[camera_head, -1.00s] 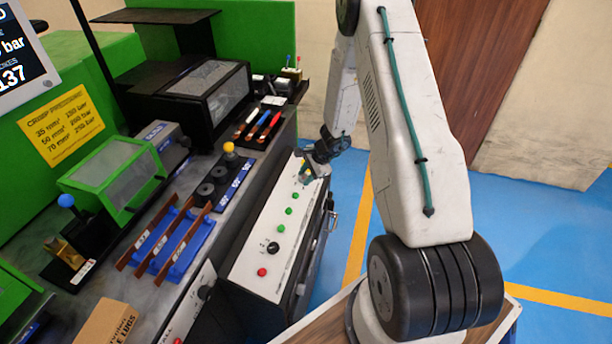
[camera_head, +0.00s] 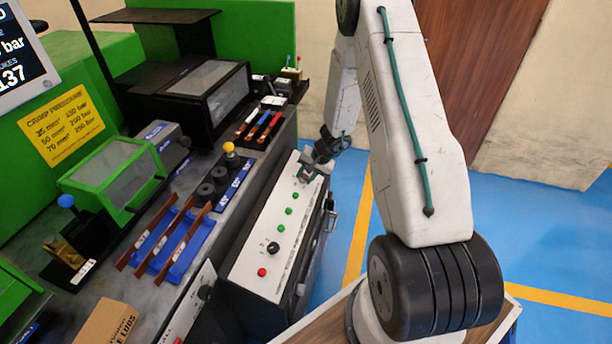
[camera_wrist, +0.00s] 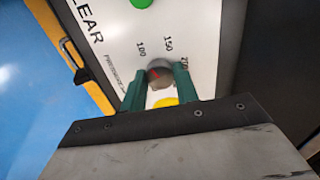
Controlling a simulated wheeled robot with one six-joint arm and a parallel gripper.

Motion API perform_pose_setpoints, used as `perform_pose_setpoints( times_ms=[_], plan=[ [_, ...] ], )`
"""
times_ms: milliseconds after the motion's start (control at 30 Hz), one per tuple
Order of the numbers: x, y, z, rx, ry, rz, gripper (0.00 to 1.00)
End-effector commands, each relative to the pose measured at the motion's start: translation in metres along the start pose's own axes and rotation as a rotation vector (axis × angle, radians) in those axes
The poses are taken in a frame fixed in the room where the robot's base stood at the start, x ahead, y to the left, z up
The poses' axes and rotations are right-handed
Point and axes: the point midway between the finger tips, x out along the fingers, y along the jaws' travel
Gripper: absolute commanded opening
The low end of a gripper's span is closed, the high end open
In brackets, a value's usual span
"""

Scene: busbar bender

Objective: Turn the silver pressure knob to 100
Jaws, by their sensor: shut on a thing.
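The silver pressure knob (camera_wrist: 158,75) shows in the wrist view on the white panel, with a red mark on its face and the printed numbers 100, 150 and 200 around it. The mark points obliquely; I cannot tell exactly which number it lines up with. My gripper (camera_wrist: 156,88) is shut on the knob, with a green finger on each side of it. In the head view my gripper (camera_head: 307,174) is at the far end of the white control panel (camera_head: 259,250), and the knob is hidden there.
Green buttons (camera_head: 289,210), a black selector (camera_head: 273,248) and a red button (camera_head: 262,272) run along the panel. A yellow part (camera_wrist: 166,102) lies just below the knob in the wrist view. Copper bars in a blue rack (camera_head: 187,254) stand left on the bench.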

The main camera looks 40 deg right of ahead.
Motion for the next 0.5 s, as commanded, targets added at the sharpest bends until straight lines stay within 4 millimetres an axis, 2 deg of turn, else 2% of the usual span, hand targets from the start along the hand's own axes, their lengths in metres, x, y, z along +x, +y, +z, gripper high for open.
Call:
perform_pose_setpoints(
  times_ms=[500],
  plan=[
    [-0.0003, -0.0004, -0.0002, -0.075, 0.000, -0.001, 0.07]
  ],
)
